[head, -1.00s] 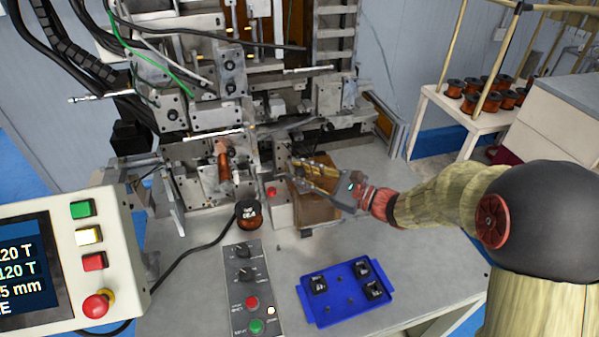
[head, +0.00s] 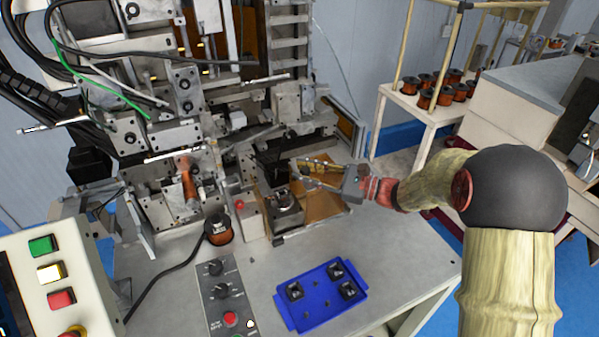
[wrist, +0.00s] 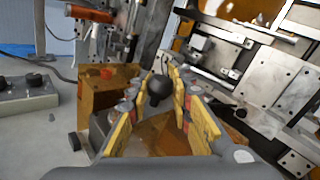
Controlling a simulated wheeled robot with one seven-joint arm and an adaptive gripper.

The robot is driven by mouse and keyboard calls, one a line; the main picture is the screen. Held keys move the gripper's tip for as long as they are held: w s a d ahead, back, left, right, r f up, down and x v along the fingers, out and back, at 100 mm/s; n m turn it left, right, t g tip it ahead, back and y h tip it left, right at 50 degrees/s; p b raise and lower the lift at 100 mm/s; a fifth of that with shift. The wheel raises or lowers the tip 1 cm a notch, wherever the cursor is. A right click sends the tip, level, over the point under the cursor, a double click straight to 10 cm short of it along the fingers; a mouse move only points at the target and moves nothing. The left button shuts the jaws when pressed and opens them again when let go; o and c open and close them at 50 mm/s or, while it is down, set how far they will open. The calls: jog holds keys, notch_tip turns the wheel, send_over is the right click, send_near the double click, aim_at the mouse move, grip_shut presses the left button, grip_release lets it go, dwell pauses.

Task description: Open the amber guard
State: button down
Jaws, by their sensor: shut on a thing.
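The amber guard (head: 322,204) is a see-through amber panel at the station on the table, right of the small red button. It stands swung out to the right, and the dark and metal fixture (head: 285,203) beside it shows uncovered. In the wrist view amber panels (wrist: 98,97) show below and left of the fingers. My gripper (head: 300,172) is at the guard's upper part. In the wrist view my gripper (wrist: 163,82) is shut on the guard's black round knob (wrist: 158,90), which sits between the yellow fingers. The fingers hide part of the guard.
The winder's metal frame (head: 165,135) rises behind and left. A copper spool (head: 218,232) and a control box (head: 222,300) stand at the left front. A blue tray (head: 281,307) with several black parts lies in front. Bare table shows around the tray.

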jog(key=c, duration=1.6)
grip_release()
jog(key=shift+d, duration=0.1)
jog(key=v, duration=1.1)
jog(key=shift+s+d, duration=0.15)
jog(key=shift+d, duration=0.2)
